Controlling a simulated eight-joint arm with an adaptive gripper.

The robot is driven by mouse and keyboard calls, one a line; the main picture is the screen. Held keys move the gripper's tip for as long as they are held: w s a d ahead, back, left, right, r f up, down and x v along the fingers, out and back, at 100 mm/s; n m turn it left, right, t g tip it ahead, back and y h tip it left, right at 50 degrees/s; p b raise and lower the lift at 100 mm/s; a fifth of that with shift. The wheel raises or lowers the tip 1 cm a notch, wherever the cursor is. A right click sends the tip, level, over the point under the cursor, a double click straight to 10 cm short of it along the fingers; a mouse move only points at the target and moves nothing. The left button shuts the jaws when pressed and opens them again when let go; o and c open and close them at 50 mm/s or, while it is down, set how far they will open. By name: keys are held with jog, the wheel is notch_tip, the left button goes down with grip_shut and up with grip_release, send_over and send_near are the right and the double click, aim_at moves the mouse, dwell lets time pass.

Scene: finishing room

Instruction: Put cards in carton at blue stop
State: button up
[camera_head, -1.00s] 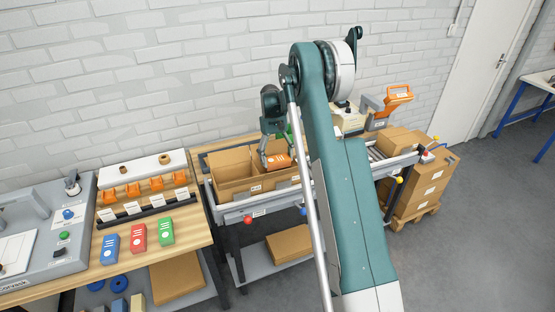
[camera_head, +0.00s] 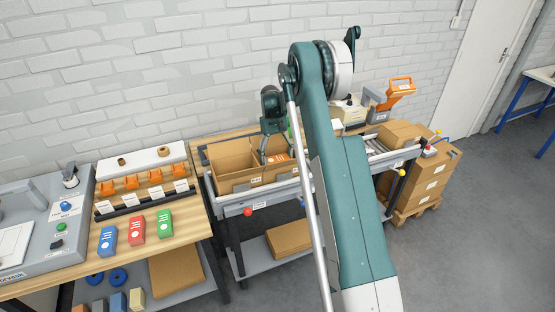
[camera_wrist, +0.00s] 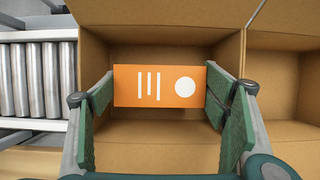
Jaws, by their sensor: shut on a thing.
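An orange card pack with white stripes and a white dot (camera_wrist: 158,86) is between the fingers of my gripper (camera_wrist: 160,105), touched on both sides. In the head view my gripper (camera_head: 272,154) holds the pack (camera_head: 279,157) at the mouth of the right-hand open carton (camera_head: 283,180), partly behind its front wall. The wrist view shows this carton's cardboard walls (camera_wrist: 160,34) around the pack; whether the pack touches the floor I cannot tell. A blue knob (camera_head: 302,203) is on the conveyor's front rail, beside my arm, which hides part of the rail.
Another open carton (camera_head: 233,184) adjoins on the left. A red knob (camera_head: 247,211) and a yellow knob (camera_head: 402,172) mark the rail. Blue (camera_head: 108,241), red (camera_head: 137,229) and green (camera_head: 164,224) packs stand on the wooden bench. Bare rollers (camera_wrist: 35,80) lie beside the carton.

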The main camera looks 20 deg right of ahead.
jog(key=shift+f+b, duration=0.3)
jog(key=shift+f, duration=0.4)
dwell(0.3)
jog(key=o, duration=1.1)
jog(key=shift+c, duration=0.2)
jog(key=shift+r, duration=0.1)
jog(key=shift+r, duration=0.75)
jog(key=shift+r, duration=0.35)
jog(key=shift+r+p, duration=0.85)
jog(key=shift+r, duration=2)
